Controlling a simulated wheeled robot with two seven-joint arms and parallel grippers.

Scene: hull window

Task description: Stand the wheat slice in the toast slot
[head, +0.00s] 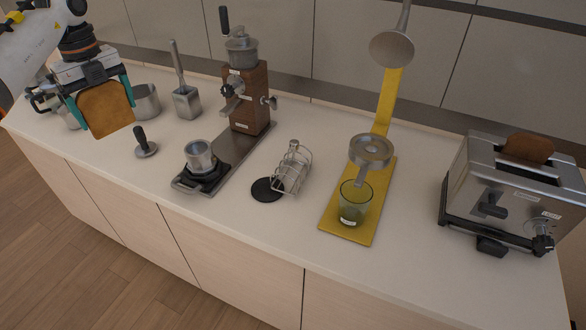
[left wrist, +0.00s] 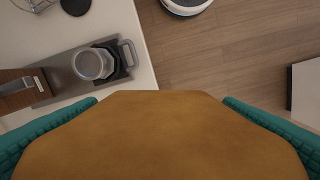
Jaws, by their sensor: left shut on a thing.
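My left gripper (head: 101,103) is shut on a golden-brown bread slice (head: 107,110) and holds it up at the far left of the head view, above the counter's left end. The slice fills the lower middle of the left wrist view (left wrist: 160,140), between the teal fingers. The steel toaster (head: 500,195) stands at the right end of the counter, far from this gripper. A darker brown slice (head: 529,148) stands in its back slot. The front slot (head: 525,174) looks empty. My right gripper is not in view.
Between gripper and toaster stand a wooden grinder (head: 249,95) on a dark base, a small pot (head: 200,157), a wire rack (head: 292,168), and a yellow board (head: 345,232) with a glass (head: 354,204) under a steel funnel (head: 370,150). A tamper (head: 145,146) stands near the slice.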

